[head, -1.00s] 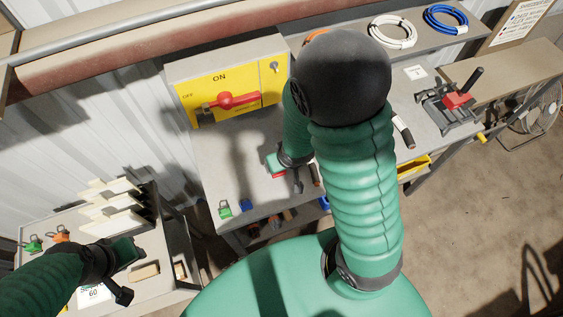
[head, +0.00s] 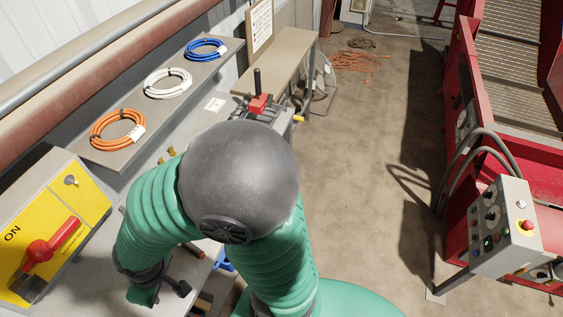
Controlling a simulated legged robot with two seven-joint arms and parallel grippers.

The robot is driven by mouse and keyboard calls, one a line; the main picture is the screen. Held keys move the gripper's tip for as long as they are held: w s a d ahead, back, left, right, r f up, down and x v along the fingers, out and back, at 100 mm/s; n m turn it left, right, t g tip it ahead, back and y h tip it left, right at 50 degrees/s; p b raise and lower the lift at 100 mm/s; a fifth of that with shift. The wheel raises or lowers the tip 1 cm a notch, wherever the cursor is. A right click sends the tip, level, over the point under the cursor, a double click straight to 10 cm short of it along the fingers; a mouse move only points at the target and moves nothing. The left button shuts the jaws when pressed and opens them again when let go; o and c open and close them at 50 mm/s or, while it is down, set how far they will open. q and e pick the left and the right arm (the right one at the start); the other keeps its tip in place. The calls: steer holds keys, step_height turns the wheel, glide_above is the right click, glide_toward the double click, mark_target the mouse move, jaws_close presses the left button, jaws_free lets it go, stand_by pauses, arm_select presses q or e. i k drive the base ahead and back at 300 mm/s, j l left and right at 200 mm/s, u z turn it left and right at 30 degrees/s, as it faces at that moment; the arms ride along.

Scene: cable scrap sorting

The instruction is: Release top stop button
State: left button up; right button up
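A grey control box (head: 503,228) stands on a post at the right, beside the red machine. On its right side is a red stop button on a yellow base (head: 528,226). A pale round knob (head: 521,205) sits above it, and several small knobs and lights fill the front face. Whether the button is pressed in is too small to tell. My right gripper (head: 160,294) is at the lower left, over the grey bench, far from the box. It is partly hidden by its own arm, so its opening is unclear. My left gripper is out of view.
A yellow switch box with a red handle (head: 52,245) is at the left. Orange, white and blue cable coils (head: 118,130) lie on the shelf. A red vise (head: 259,104) is on the bench's far end. Open concrete floor (head: 365,180) lies between bench and red machine (head: 459,180).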

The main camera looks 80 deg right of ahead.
mark_target(529, 224)
steer(key=z, duration=4.65)
